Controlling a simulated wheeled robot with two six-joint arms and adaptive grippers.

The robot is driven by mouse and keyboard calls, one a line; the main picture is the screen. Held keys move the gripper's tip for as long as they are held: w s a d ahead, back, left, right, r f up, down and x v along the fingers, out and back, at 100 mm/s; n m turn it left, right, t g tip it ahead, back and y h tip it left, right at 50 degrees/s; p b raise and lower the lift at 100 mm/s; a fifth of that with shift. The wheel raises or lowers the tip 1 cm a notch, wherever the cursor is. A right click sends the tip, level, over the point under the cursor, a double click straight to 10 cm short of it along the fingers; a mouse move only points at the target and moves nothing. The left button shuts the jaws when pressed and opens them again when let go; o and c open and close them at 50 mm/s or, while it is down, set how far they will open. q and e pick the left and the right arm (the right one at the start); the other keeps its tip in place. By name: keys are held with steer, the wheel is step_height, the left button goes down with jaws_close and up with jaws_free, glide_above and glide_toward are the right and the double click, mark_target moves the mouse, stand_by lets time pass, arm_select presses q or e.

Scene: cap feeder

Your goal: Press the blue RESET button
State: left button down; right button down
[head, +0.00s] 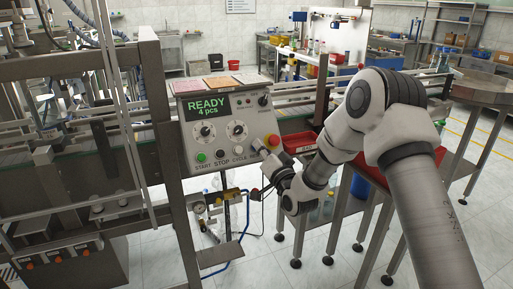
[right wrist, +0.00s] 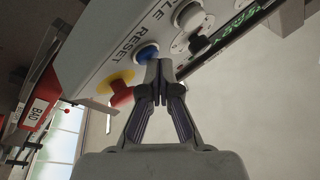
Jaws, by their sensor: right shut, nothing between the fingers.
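The grey control panel (head: 222,125) has a green display reading "READY 4 pcs". My right gripper (head: 264,153) is at its lower right corner and hides the RESET button in the head view. In the right wrist view the blue RESET button (right wrist: 147,51) shows beside its "RESET" label. The shut, empty fingertips (right wrist: 160,66) of my right gripper are right by the button and overlap its edge in the picture. I cannot tell if they touch it. My left gripper is not in view.
A red mushroom button (right wrist: 121,93) on a yellow ring is close beside the fingers; it also shows in the head view (head: 272,140). A green START button (head: 201,157) is at the panel's lower left. A red tray (head: 300,143) stands right of the panel.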

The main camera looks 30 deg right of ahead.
stand_by(0.3)
steer(key=shift+s+r+p, duration=0.3)
steer(key=shift+s+r, duration=0.15)
steer(key=shift+s, duration=0.2)
steer(key=s+r, duration=0.1)
steer(key=s+r+p, duration=0.2)
steer(key=s, duration=0.1)
steer(key=shift+a, duration=0.25)
steer(key=shift+f, duration=0.1)
stand_by(0.5)
